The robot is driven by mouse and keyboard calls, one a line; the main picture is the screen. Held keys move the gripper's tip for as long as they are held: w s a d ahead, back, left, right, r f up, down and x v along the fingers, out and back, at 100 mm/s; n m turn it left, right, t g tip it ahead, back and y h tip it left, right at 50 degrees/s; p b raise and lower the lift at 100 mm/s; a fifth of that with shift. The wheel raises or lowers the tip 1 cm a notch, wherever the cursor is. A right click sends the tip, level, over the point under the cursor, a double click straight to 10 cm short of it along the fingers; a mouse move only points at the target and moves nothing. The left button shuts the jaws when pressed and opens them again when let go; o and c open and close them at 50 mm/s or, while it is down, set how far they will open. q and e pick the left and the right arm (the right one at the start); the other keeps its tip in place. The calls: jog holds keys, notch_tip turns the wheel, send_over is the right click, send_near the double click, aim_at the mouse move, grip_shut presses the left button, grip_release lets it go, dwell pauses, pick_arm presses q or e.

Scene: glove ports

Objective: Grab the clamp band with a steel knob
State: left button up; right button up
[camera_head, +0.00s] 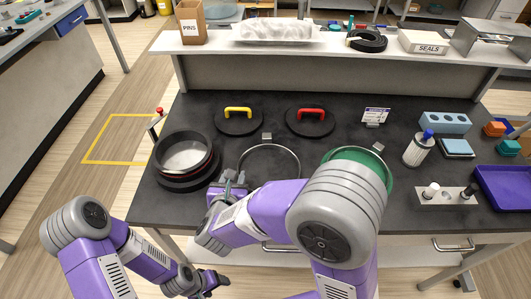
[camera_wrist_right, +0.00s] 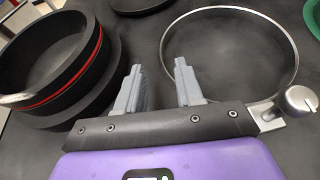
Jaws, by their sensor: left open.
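The clamp band is a thin metal ring (camera_head: 268,145) lying on the dark bench top. In the right wrist view the band (camera_wrist_right: 232,9) shows its clasp and steel knob (camera_wrist_right: 300,101) at the lower right. My right gripper (camera_wrist_right: 159,88) is open, with nothing seen between its fingers. Its right finger overlaps the band's left edge in that view; I cannot tell if they touch. In the head view my right gripper (camera_head: 229,184) is left of the band, and my right arm covers the band's near part. My left gripper (camera_head: 209,281) is open and empty, below the bench's front edge.
A black round port (camera_head: 184,178) with a red line stands left of the band. Lids with yellow (camera_head: 238,112) and red (camera_head: 311,114) handles lie behind. A green ring (camera_head: 383,167) is partly hidden by my right arm. A white holder (camera_head: 446,200) and purple tray (camera_head: 506,188) are right.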

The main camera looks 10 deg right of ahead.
aim_at(238, 164)
jog(key=b+x, duration=0.1)
jog(key=x, duration=0.5)
jog(key=shift+w+f, duration=0.2)
jog(key=shift+f, duration=0.05)
grip_shut()
dwell(1.2)
